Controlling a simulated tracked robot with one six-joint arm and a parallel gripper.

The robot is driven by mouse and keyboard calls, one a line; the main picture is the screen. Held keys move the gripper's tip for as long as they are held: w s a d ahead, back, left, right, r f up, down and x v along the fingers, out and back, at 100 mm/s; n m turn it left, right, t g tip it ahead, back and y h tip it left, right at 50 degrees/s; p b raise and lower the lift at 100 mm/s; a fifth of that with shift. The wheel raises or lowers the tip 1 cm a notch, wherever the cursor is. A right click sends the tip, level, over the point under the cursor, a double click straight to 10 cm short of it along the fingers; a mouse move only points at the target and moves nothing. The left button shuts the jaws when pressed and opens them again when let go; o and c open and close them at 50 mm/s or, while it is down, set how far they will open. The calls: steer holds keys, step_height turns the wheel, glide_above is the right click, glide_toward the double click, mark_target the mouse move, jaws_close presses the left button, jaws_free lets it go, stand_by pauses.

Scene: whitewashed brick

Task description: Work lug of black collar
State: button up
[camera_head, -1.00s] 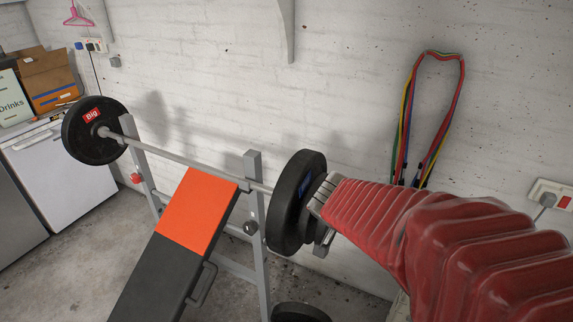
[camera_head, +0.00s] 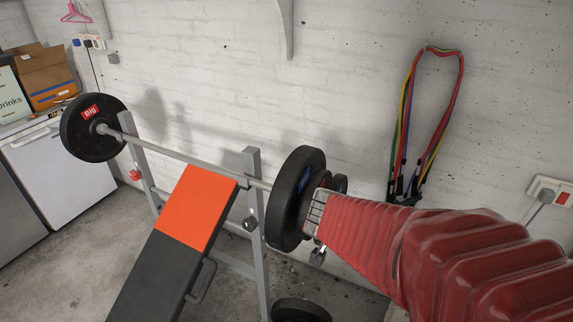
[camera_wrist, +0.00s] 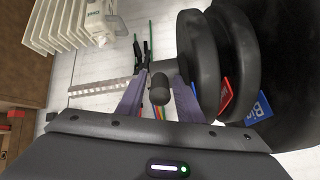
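The black collar (camera_wrist: 198,65) shows in the wrist view as a round black disc outside the weight plates on the bar's end. Its lug (camera_wrist: 159,88), a short dark stub with a rounded end, points toward the wrist camera. My gripper (camera_wrist: 160,82) is open, with one finger on each side of the lug; whether either finger touches it I cannot tell. In the head view my gripper (camera_head: 317,215) is at the right end of the barbell, beside the plates, and the red sleeve hides much of the collar area.
The barbell (camera_head: 190,158) rests on a grey rack over an orange and black bench (camera_head: 197,210). A large black plate (camera_head: 292,200) is close to my gripper. Coloured bands (camera_head: 408,110) hang on the white brick wall behind. Another plate (camera_head: 300,311) is low by the rack.

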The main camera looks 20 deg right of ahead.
steer(key=shift+w+a+r, duration=0.1)
steer(key=shift+w+r, duration=0.05)
steer(key=shift+a+r, duration=0.25)
steer(key=shift+r, duration=0.15)
steer(key=v, duration=1.2)
steer(key=shift+s+a, duration=0.15)
steer(key=shift+s, duration=0.4)
steer(key=shift+r, duration=0.1)
stand_by(0.4)
steer(key=s+a+f+n+y, duration=0.1)
steer(key=s+a+n+y, duration=0.1)
steer(key=a+n, duration=0.3)
steer(key=s+a+f+n+y, duration=0.2)
steer(key=a+n+y, duration=0.2)
steer(key=a+n, duration=0.2)
steer(key=shift+f+n+g+y, duration=0.15)
steer(key=shift+n+g+y, duration=0.2)
steer(key=shift+n, duration=0.75)
